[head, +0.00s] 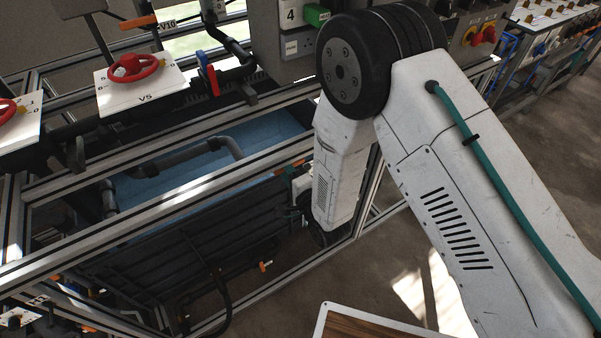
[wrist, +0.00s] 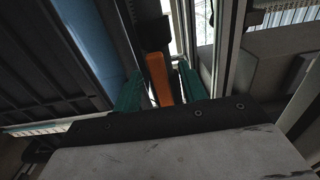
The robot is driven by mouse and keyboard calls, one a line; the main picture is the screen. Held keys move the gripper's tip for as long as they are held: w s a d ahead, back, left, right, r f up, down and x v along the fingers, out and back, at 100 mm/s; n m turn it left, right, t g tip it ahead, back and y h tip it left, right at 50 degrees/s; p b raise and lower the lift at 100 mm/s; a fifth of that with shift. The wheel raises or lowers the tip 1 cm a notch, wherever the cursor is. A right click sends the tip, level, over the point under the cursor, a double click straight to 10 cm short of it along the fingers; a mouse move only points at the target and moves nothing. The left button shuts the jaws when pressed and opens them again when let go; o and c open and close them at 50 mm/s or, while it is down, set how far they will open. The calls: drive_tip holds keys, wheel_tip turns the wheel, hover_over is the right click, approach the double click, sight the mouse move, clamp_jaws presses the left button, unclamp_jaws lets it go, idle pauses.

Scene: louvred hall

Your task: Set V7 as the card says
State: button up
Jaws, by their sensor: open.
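In the wrist view, my gripper (wrist: 160,74) is open, with a teal finger on each side of an orange handle (wrist: 158,84). The handle lies between the fingers; I cannot tell whether either finger touches it. No label shows on it, so I cannot tell whether it belongs to V7. In the head view my arm reaches down to the frame's front side, and the gripper cannot be made out there. No V7 label and no readable card show in either view.
A white V5 plate (head: 145,92) with a red handwheel (head: 133,67) tops the metal frame at left. A V10 label (head: 168,26) is behind it. A grey box marked 4 (head: 291,16) stands behind my arm. A blue tank (head: 190,160) sits inside the frame.

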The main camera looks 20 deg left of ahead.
drive_tip(key=v, duration=0.6)
drive_tip(key=shift+s+d, duration=0.2)
